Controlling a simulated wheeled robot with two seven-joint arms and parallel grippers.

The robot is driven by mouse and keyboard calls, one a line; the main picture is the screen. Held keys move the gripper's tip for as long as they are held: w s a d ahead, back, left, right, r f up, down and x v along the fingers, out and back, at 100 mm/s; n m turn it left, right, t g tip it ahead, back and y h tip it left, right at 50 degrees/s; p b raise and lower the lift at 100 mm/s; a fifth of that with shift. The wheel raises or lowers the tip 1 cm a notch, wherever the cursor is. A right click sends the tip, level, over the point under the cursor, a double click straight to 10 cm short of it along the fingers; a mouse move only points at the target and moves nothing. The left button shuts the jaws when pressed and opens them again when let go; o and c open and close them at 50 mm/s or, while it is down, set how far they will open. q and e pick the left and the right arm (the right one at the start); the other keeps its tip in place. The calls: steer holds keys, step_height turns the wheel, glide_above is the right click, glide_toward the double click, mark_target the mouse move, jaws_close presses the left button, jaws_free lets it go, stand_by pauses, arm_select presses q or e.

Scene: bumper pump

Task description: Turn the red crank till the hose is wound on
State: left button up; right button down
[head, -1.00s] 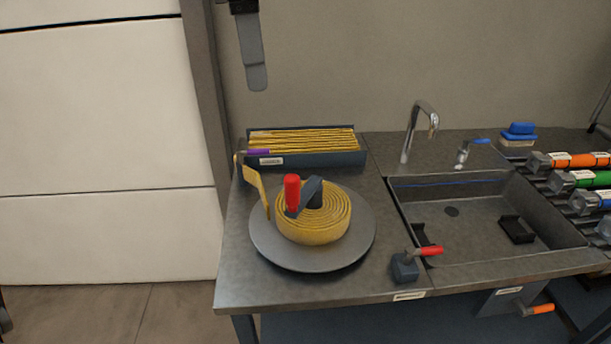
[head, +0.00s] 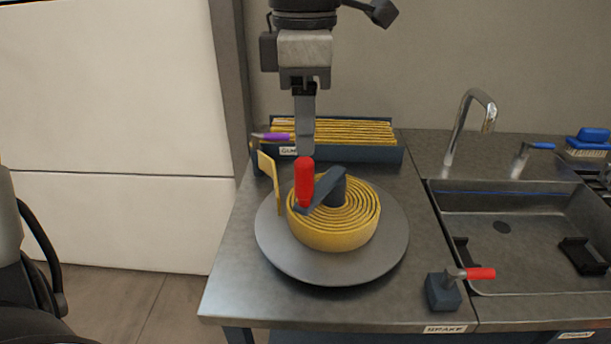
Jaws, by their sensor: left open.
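The red crank handle (head: 304,182) stands upright at the end of a dark crank arm (head: 326,190) on the reel's hub. The yellow hose (head: 335,238) lies in a flat coil on the round grey plate (head: 285,262). Its loose end (head: 268,168) stands up at the coil's left and leads toward a dark tray (head: 384,155) holding folded yellow hose (head: 345,132). My left gripper (head: 305,150) points down from above, its fingertips just over the top of the red handle. It is not around the handle. My right gripper is not in view.
A brake block with a red lever (head: 480,273) stands at the table's front, right of the plate. A sink (head: 510,205) with a tall tap (head: 470,120) is at the right. A purple-handled tool (head: 272,136) is at the tray's left end. Bare tabletop (head: 235,290) shows front left.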

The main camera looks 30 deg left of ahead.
mark_target(304, 159)
arm_select(q)
step_height(304, 159, down, 8)
steer(key=shift+f, duration=0.1)
stand_by(0.4)
jaws_close()
